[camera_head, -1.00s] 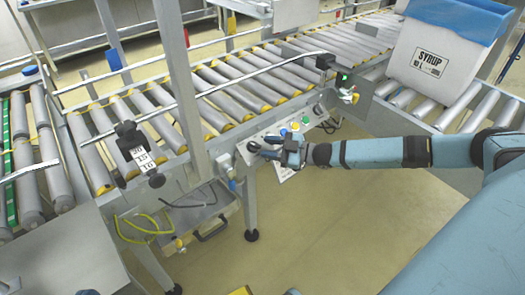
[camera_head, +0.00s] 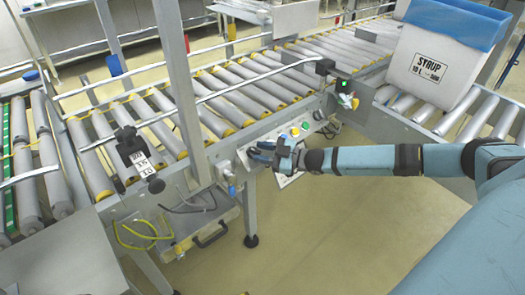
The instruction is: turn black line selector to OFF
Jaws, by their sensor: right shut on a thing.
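The control panel (camera_head: 285,139) is a light plate on the side of the roller conveyor. It carries several buttons, among them a yellow one (camera_head: 294,131) and a green one (camera_head: 305,125). My right gripper (camera_head: 257,150) is at the left end of this panel, reaching in from the right. It is shut on the black selector, which is mostly hidden behind the fingers, so I cannot tell which way it points. My left gripper is not in view.
The roller conveyor (camera_head: 210,85) runs behind the panel. A white box marked SYRUP (camera_head: 430,68) with a blue liner (camera_head: 455,20) stands on rollers at the upper right. A grey upright post (camera_head: 185,95) stands left of my gripper. The floor in front is clear.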

